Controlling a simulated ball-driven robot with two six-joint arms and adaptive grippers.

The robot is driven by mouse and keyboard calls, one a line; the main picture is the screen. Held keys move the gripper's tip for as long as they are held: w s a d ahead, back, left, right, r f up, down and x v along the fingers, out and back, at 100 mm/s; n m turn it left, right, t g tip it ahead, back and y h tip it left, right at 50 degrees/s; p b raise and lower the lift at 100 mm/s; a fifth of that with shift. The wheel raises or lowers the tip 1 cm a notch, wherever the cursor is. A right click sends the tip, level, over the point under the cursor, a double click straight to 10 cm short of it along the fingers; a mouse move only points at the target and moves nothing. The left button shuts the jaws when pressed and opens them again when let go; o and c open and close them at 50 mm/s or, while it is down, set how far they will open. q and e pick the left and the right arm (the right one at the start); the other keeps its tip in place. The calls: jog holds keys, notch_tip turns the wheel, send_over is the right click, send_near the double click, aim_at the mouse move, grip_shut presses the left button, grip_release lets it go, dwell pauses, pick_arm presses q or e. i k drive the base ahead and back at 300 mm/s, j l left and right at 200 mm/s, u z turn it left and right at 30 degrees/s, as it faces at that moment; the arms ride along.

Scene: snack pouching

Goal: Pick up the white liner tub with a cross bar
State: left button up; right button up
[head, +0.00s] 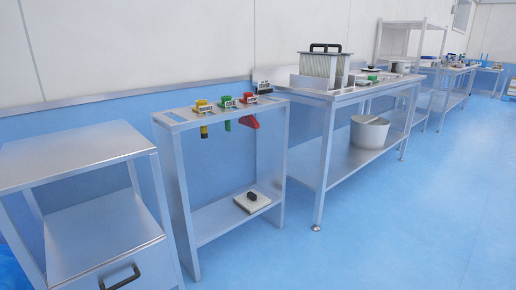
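No gripper of mine shows in the head view. A pale, boxy container (319,67) with a dark rim and a black bar handle (325,47) across its top stands on the steel table in the upper middle; it looks most like the white liner tub, but I cannot tell for certain. A round, pale grey tub or pot (369,133) stands on that table's lower shelf; no cross bar can be made out on it.
The steel table (345,97) stands against the wall. A steel cabinet (70,155) is at left. Blue floor (400,220) is clear at right.

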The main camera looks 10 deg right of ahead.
aim_at(369, 131)
jog(key=i+l, duration=0.25)
jog(key=i+l+u, duration=0.1)
jog(key=i+l, duration=0.15)
jog(key=l, duration=0.15)
jog(key=i+l, duration=0.2)
jog(key=i+l+u, duration=0.1)
jog(key=i+l, duration=0.15)
jog(key=l, duration=0.2)
jog(key=i+l, duration=0.2)
jog(key=l, duration=0.15)
jog(key=i+l+u, duration=0.1)
jog(key=i+l, duration=0.35)
jog(key=l, duration=0.25)
jog(key=i+l+u, duration=0.15)
jog(key=l, duration=0.25)
